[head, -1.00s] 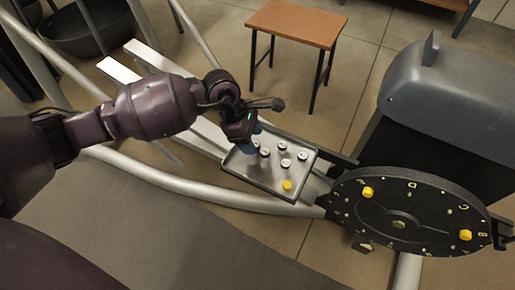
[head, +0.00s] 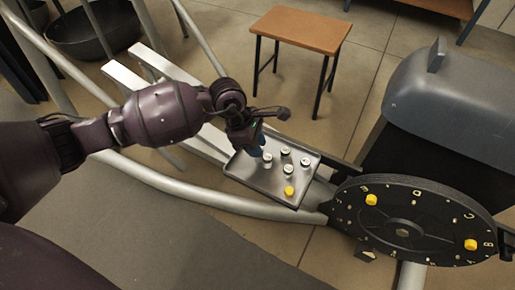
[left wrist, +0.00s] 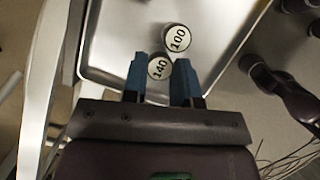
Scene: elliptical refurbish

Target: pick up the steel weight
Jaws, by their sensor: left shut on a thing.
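In the head view the gripper hides this weight. A weight marked 100 (left wrist: 178,38) stands right beside it, close to the fingers. Several other small round weights with pale tops, such as this one (head: 305,162), stand on the tray, with a yellow one (head: 289,191) near its front. I cannot tell whether the held weight is clear of the tray. My right gripper is out of view.
A black disc with letters and yellow knobs (head: 403,232) stands right of the tray. A grey machine housing (head: 455,105) is behind it. A wooden stool (head: 300,30) stands beyond. Metal tubes (head: 215,197) run left of and below the tray.

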